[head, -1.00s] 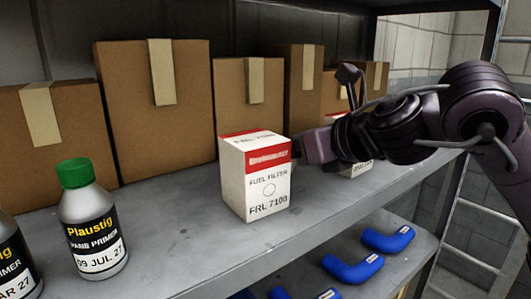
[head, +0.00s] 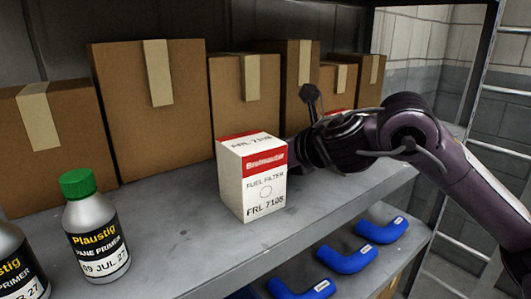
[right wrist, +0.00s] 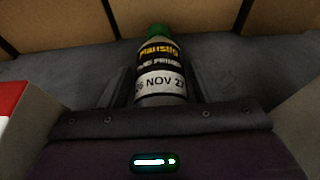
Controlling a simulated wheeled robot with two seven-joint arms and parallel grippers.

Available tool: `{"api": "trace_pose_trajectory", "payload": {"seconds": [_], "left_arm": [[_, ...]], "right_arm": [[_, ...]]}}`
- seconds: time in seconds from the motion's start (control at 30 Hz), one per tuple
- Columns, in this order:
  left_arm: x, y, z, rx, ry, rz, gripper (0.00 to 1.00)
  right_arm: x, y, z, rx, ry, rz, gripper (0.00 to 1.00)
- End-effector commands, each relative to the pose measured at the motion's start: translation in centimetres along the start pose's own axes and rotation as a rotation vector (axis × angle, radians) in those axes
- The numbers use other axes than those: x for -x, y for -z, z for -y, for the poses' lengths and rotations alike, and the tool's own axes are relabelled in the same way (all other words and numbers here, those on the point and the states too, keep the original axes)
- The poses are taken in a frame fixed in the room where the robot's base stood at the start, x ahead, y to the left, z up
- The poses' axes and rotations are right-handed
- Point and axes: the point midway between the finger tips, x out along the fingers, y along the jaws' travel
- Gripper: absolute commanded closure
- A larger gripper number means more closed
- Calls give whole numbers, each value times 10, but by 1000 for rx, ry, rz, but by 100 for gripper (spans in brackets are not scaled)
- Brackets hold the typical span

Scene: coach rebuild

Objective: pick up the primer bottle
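A primer bottle (right wrist: 160,82) with a green cap and a label reading "NOV 27" stands upright in the right wrist view. My right gripper (right wrist: 160,74) has its fingers on either side of it, with narrow dark gaps, so it looks open around the bottle. In the head view this bottle and my right fingertips are hidden behind the fuel filter box. Two other green-capped or similar primer bottles stand at the left: one marked "09 JUL 27" (head: 96,235) and one cut by the edge (head: 18,265). My left gripper is not in view.
A white and red fuel filter box (head: 252,178) stands on the grey shelf (head: 165,235), also at the left in the right wrist view (right wrist: 25,115). A pale box side (right wrist: 300,110) is at the right there. Cardboard boxes (head: 150,110) line the back. Blue hoses (head: 345,258) lie below.

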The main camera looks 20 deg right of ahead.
Motion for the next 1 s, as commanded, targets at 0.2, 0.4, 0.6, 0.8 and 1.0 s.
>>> {"api": "trace_pose_trajectory", "payload": {"seconds": [0.2, 0.4, 0.6, 0.8, 1.0], "left_arm": [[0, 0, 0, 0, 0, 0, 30], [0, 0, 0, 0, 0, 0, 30], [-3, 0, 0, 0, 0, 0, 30], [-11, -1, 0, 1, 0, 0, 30], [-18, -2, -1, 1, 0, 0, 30]], "right_arm": [[0, 0, 0, 0, 0, 0, 72], [1, -1, 0, 0, 0, 3, 83], [2, -2, 0, 0, 0, 4, 83], [10, -14, -1, 0, 0, 8, 83], [22, -44, -1, 1, -2, 9, 83]]}}
